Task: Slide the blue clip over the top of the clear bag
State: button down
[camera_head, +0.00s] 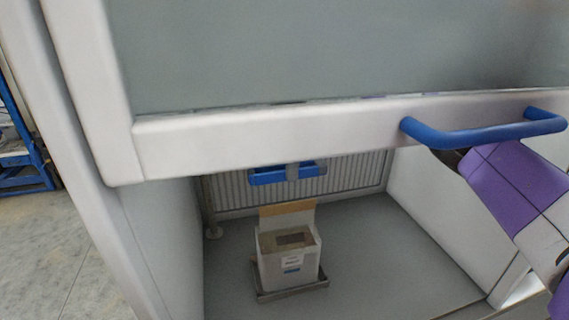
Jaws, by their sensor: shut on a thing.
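My gripper (452,157) is at the right, at the left part of a blue bar handle (480,136) on the white-framed front panel (290,132). It is shut on this handle; its fingertips are mostly hidden behind the bar. I make out no clear bag. An open white box (288,266) with a brown raised flap stands inside on the floor.
The box stands on a grey low tray or plate (292,294). The enclosure has white side walls and a ribbed back wall (345,176). Its grey floor (390,250) is bare right of the box. A blue rack (22,175) stands outside at far left.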

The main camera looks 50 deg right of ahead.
jog(key=shift+f, duration=0.15)
jog(key=b, duration=0.7)
send_over(289, 207)
jog(key=f, duration=0.5)
jog(key=shift+w+d+f, duration=0.15)
jog(key=shift+w+f, duration=0.05)
jog(key=shift+f, duration=1.8)
jog(key=shift+p, duration=0.7)
jog(key=c, duration=1)
grip_release()
jog(key=shift+o, duration=0.3)
jog(key=o, duration=0.5)
